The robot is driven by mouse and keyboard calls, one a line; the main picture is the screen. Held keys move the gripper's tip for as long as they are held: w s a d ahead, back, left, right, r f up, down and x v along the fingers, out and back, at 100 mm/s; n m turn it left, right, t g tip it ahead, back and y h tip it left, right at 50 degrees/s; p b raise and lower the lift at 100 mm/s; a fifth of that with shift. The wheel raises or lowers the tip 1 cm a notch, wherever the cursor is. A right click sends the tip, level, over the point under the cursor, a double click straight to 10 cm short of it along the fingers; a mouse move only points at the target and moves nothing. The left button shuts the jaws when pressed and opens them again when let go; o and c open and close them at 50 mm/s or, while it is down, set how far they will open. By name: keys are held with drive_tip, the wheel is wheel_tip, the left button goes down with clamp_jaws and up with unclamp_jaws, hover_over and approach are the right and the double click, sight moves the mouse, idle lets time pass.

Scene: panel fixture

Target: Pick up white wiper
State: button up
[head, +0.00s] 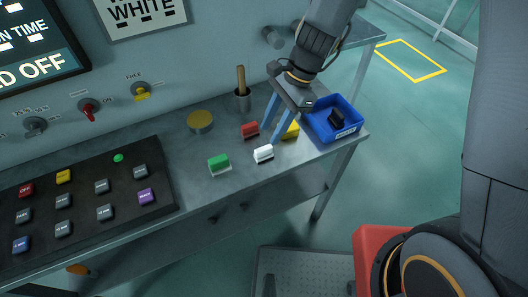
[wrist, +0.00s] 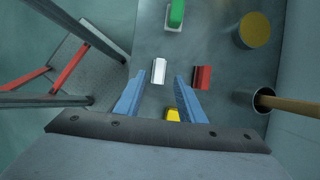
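The white wiper (head: 264,154) lies on the grey table (head: 190,185), between the green wiper (head: 219,163) and the yellow wiper (head: 291,130). My gripper (head: 270,137) is above the table beside the white wiper, with its blue fingers spread and nothing held. In the wrist view, the white wiper (wrist: 158,71) shows just beyond the fingertips (wrist: 160,78), in the gap between them and nearer the left finger. The red wiper (wrist: 202,77) is outside the right finger. The yellow wiper (wrist: 172,114) is partly hidden by my gripper.
A blue bin (head: 345,136) with a black item inside stands at the table's right end. A cup with a wooden handle (head: 242,98) and a yellow round disc (head: 200,121) are near the wall. A button panel (head: 85,205) fills the left.

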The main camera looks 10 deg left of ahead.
sight(264, 148)
drive_tip(key=shift+d+p+x, duration=0.15)
drive_tip(key=shift+p+x, duration=0.3)
drive_tip(key=shift+x, duration=1.2)
drive_tip(key=shift+d+p+x, duration=0.1)
drive_tip(key=shift+p+x, duration=0.35)
drive_tip(key=shift+x, duration=1.2)
drive_tip(key=shift+w+f, duration=0.1)
clamp_jaws()
